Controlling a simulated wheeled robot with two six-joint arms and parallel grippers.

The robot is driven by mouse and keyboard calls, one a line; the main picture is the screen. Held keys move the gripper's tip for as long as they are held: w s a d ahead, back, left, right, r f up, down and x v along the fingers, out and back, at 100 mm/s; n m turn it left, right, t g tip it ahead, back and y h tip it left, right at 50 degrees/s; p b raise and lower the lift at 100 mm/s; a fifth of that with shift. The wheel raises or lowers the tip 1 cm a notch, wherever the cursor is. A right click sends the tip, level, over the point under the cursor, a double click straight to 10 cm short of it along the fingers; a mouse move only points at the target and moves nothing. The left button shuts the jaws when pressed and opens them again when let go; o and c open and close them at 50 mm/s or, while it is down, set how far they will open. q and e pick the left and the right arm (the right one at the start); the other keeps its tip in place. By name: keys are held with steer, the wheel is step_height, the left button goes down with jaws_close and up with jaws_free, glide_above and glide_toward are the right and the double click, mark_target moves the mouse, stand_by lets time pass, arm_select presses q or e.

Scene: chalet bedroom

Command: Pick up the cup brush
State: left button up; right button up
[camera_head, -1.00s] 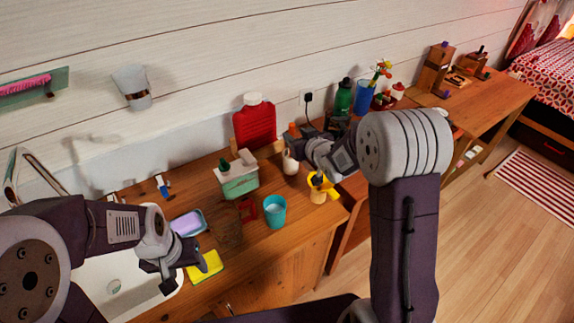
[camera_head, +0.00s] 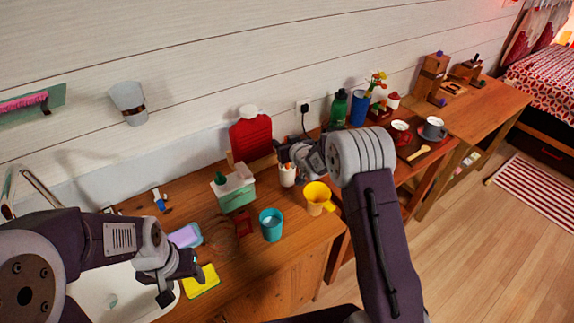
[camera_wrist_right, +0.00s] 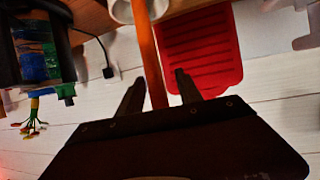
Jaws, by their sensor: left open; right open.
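An orange stick (camera_wrist_right: 148,55) runs between the two fingers of my right gripper (camera_wrist_right: 158,78) in the right wrist view; it may be the cup brush's handle, but its ends are hidden. The fingers stand apart on either side of it. In the head view the right gripper (camera_head: 284,152) is just above and behind a white cup (camera_head: 287,176) with reddish-orange items in it, partly hidden by the wrist. My left gripper (camera_head: 184,283) is open and empty beside a yellow sponge (camera_head: 201,282).
A yellow cup (camera_head: 316,197), a teal cup (camera_head: 271,227) and a green-white box (camera_head: 234,190) stand near the white cup. A red hot-water bottle (camera_head: 250,136) leans at the wall; it also shows in the right wrist view (camera_wrist_right: 200,50). A green bottle (camera_head: 338,108) stands to the right.

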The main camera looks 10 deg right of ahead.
jaws_close()
steer(key=shift+s, duration=0.1)
stand_by(1.3)
